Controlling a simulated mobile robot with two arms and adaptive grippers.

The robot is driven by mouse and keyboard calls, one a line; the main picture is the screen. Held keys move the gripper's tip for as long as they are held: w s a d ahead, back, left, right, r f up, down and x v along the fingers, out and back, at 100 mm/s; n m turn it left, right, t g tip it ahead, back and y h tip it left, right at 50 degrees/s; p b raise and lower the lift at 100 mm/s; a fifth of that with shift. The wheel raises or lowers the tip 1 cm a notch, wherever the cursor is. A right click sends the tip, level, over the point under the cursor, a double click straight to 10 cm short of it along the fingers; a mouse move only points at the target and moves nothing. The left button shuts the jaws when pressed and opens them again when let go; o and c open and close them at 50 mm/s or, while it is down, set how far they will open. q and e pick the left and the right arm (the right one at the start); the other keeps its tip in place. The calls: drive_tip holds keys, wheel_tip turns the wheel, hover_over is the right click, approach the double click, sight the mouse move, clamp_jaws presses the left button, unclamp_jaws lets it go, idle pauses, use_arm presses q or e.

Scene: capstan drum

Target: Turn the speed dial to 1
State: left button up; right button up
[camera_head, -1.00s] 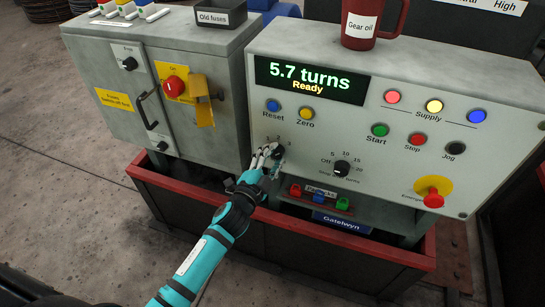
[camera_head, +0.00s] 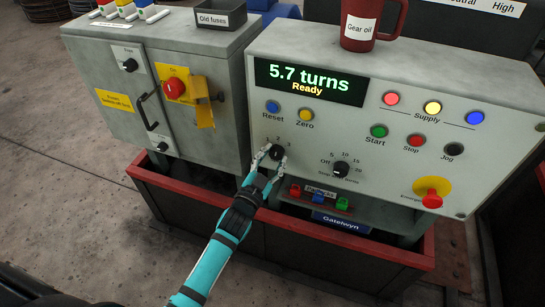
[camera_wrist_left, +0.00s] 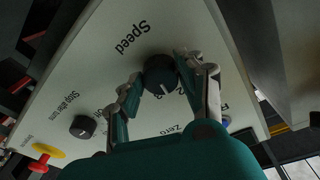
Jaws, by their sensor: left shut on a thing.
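The speed dial (camera_head: 276,153) is a small black knob on the grey control panel, below the Zero button, with the numbers 1, 2 and 3 around its upper side. My left gripper (camera_head: 275,158) has one finger on each side of the knob and is shut on it. In the left wrist view the fingers (camera_wrist_left: 160,80) flank the dial (camera_wrist_left: 158,70). Its white mark points toward the side with the Zero label. The fingers partly cover the numbers there, so I cannot read the exact setting. My right gripper is not in view.
The display (camera_head: 309,82) reads 5.7 turns, Ready. A second black dial (camera_head: 341,169) is right of the speed dial. A red emergency button (camera_head: 432,199) is at the lower right. A red mug (camera_head: 372,22) stands on the panel top. A red-rimmed base (camera_head: 330,232) runs below.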

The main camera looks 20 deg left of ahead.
use_arm(q)
drive_tip(key=n, duration=0.3)
drive_tip(key=n+p, duration=0.1)
drive_tip(key=n, duration=0.2)
drive_tip(key=shift+d+t+y, duration=0.1)
drive_tip(key=shift+t+y, duration=0.2)
drive_tip(key=n+y+p, duration=0.1)
drive_tip(key=n, duration=0.5)
drive_tip(key=shift+d+f, duration=0.1)
drive_tip(key=shift+n, duration=0.3)
drive_tip(key=o, duration=1.1)
drive_tip(key=shift+o, duration=0.2)
drive_tip(key=shift+s, duration=0.15)
drive_tip(key=s+f, duration=0.1)
drive_tip(key=s, duration=1)
drive_tip(key=shift+s+a, duration=0.2)
drive_tip(key=shift+s, duration=0.15)
drive_tip(key=shift+f, duration=0.15)
